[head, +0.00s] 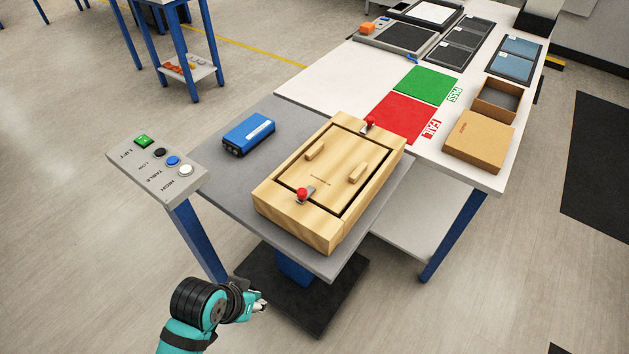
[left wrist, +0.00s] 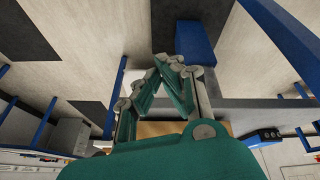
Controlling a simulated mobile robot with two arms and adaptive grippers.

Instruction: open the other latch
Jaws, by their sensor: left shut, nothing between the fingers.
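A wooden box (head: 285,194) with a framed lid sits on the grey lift table. One red-knobbed latch (head: 302,194) is at its near left edge. The other red-knobbed latch (head: 369,121) is at its far edge. I cannot tell from here whether either latch is open. My left gripper (head: 261,303) is low in front of the table, apart from the box. In the left wrist view its fingers (left wrist: 170,62) are closed together with nothing between them. My right gripper is not in view.
A button panel (head: 158,173) stands left of the grey table (head: 226,161). A blue device (head: 248,134) lies left of the box.

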